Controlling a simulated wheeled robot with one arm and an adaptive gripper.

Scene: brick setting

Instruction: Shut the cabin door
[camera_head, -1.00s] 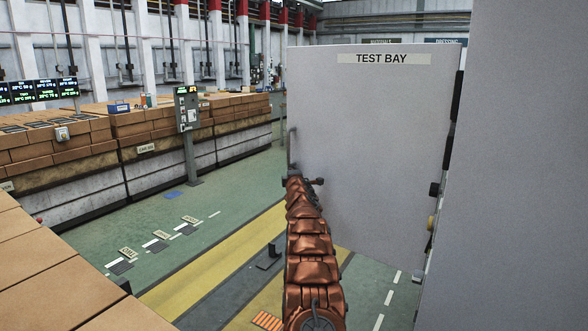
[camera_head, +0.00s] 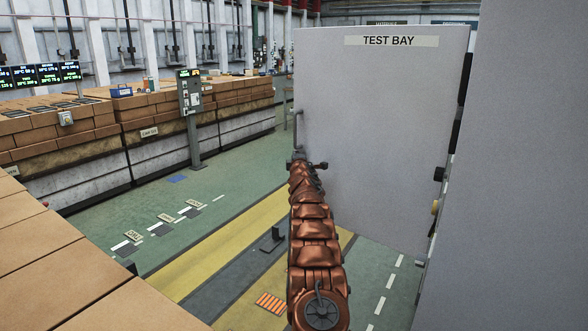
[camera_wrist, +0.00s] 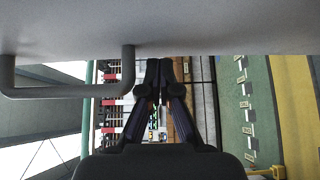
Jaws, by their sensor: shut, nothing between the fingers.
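The cabin door (camera_head: 390,135) is a flat grey panel labelled TEST BAY. It stands swung open, hinged on its right side by the grey cabin wall (camera_head: 520,180). Its bar handle (camera_head: 297,127) is near the left edge. In the wrist view the door surface (camera_wrist: 200,25) fills the top, and the grey handle (camera_wrist: 70,92) shows at left. My gripper (camera_wrist: 160,70) is shut and empty, close to the door face and to the right of the handle. In the head view my arm hides the gripper's contact with the door, so I cannot tell if they touch.
Stacked bricks (camera_head: 90,285) fill the lower left. A brick-topped row (camera_head: 70,150) runs along the left, with a grey control post (camera_head: 190,110) beside it. The green floor (camera_head: 230,165) with yellow lanes is open between them and the door. A small black stop (camera_head: 272,240) stands on the floor.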

